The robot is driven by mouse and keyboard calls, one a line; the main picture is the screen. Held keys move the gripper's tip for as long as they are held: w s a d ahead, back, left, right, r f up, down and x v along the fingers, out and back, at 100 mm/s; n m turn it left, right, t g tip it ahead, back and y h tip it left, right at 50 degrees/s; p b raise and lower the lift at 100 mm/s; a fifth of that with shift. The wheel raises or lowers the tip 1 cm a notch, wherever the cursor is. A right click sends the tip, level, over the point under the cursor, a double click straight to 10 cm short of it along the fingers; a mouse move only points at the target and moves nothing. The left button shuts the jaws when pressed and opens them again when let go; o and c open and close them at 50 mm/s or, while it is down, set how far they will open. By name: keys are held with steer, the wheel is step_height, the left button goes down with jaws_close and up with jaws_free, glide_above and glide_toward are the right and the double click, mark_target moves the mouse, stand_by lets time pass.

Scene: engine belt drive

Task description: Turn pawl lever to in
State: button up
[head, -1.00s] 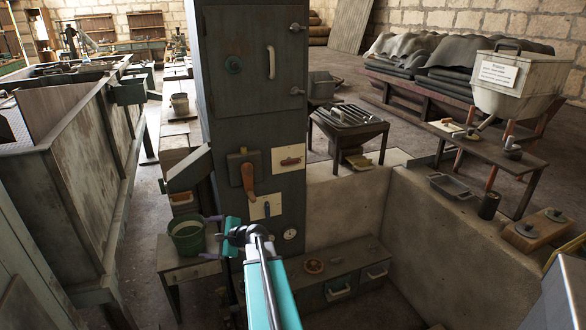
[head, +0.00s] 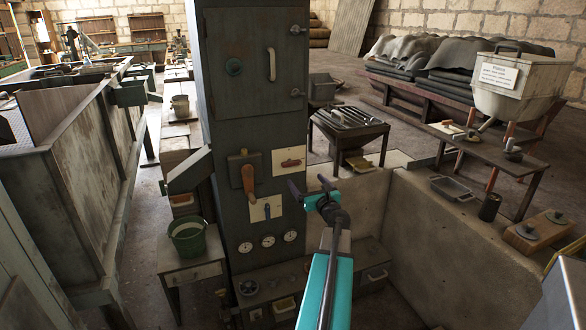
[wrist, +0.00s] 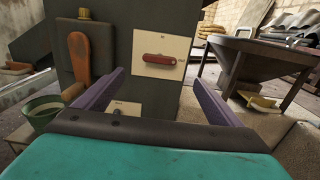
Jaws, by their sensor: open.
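A short red lever (head: 291,162) lies nearly level on a cream plate on the dark column. A larger orange-handled lever (head: 249,178) hangs down on a dark box to its left. A small lever (head: 267,210) stands upright on a lower cream plate. I cannot read which is named the pawl lever. My gripper (head: 311,184) is open and empty, in front of the column's right side, apart from the levers. In the wrist view the red lever (wrist: 159,60) shows between the open fingers, farther off; the lower plate (wrist: 125,107) is partly hidden by the left finger.
A green bucket (head: 187,239) stands on a small table left of the column. Gauges (head: 268,241) sit low on the column. A low concrete wall (head: 345,215) and a dark tray stand (head: 349,128) are to the right.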

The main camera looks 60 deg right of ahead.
mark_target(292, 164)
steer(key=shift+w, duration=0.15)
steer(key=shift+p+x, duration=0.75)
steer(key=shift+x, duration=6.05)
steer(key=c, duration=1)
steer(key=shift+a+f, duration=0.1)
steer(key=shift+a, duration=0.15)
steer(key=shift+c, duration=0.3)
steer(key=shift+d, duration=0.2)
